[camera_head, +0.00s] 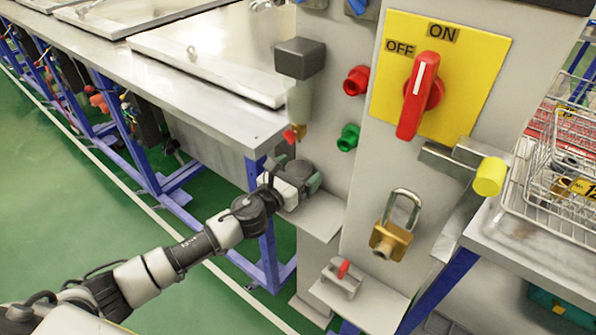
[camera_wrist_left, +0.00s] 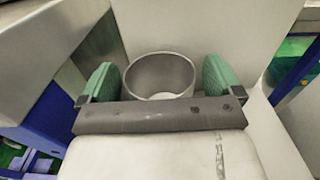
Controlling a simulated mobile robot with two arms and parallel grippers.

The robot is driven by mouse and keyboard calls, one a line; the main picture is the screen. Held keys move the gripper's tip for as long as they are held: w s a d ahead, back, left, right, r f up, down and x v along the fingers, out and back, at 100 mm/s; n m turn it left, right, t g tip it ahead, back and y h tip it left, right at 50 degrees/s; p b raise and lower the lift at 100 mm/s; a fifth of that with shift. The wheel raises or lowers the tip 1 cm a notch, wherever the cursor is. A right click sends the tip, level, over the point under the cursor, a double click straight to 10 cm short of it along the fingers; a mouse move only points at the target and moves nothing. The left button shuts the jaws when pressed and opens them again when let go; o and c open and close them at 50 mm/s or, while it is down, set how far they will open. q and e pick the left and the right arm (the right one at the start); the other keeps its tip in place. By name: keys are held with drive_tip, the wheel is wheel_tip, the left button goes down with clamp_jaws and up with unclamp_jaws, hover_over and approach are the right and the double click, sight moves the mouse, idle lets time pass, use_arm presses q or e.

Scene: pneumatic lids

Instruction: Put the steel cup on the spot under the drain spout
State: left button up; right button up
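The steel cup (camera_wrist_left: 160,75) is a grey, open-topped metal cup, upright between the green-padded fingers of my left gripper (camera_wrist_left: 161,82). The left pad is right at the cup's side. The right pad is very close, and I cannot tell if it touches. In the head view my left gripper (camera_head: 294,180) is at the small shelf (camera_head: 314,217), below the drain spout (camera_head: 295,135) with its red knob. The cup there is mostly hidden by the gripper, and I cannot tell whether its base rests on the shelf. The spot is hidden. My right gripper is out of view.
The filter bowl (camera_head: 299,101) hangs above the gripper. A metal bench (camera_head: 195,95) stands close on the left. The panel carries a red rotary switch (camera_head: 420,95), red and green buttons, and a padlock (camera_head: 392,237). A wire basket (camera_head: 560,190) is at the right.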

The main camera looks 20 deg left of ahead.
use_arm(q)
drive_tip(key=shift+r, duration=0.1)
drive_tip(key=shift+s+r, duration=0.1)
drive_tip(key=b+v, duration=0.1)
drive_tip(key=v, duration=1)
drive_tip(key=shift+s+a, duration=0.15)
drive_tip(key=shift+s, duration=0.25)
idle(1.7)
